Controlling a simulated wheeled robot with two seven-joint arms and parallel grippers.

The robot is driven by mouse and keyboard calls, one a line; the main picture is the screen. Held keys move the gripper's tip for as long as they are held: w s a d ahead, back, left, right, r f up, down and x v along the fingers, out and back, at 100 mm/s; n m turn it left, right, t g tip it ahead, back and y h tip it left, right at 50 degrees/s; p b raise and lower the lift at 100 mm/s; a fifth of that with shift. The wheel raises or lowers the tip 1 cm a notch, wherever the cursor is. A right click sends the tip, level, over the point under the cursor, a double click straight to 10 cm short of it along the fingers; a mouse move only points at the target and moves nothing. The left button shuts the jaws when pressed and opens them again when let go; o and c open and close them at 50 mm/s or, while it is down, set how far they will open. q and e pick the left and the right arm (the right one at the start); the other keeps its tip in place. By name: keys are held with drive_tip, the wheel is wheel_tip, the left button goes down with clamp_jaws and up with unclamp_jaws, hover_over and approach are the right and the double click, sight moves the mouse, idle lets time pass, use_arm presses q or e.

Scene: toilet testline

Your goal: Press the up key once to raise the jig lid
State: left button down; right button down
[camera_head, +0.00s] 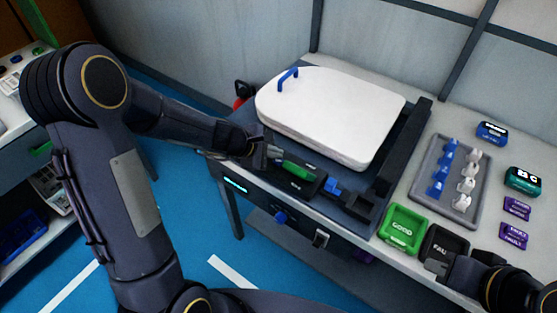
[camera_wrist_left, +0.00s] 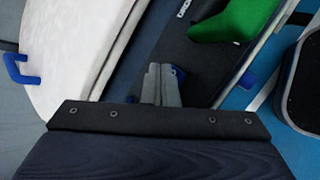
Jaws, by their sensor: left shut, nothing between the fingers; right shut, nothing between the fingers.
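The white jig lid (camera_head: 330,112) lies flat over the dark jig and has a blue handle (camera_head: 288,77) at its far left. A green key (camera_head: 298,169) sits on a dark panel at the jig's front edge; I cannot read its marking. My left gripper (camera_head: 274,152) is shut and empty just left of the green key. In the left wrist view its closed fingers (camera_wrist_left: 163,84) point at the dark panel (camera_wrist_left: 190,50), apart from the green key (camera_wrist_left: 235,18) in the picture.
A green GOOD tray (camera_head: 403,229) and a black FAIL tray (camera_head: 443,247) stand right of the jig. A grey tray (camera_head: 480,204) holds blue and white parts. Purple boxes (camera_head: 515,207) lie at the far right. A blue part (camera_head: 333,188) sits right of the green key.

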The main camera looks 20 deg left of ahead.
use_arm(q)
drive_tip(key=shift+f, duration=0.1)
idle(0.7)
drive_tip(key=shift+f+b, duration=0.35)
drive_tip(key=shift+b, duration=0.2)
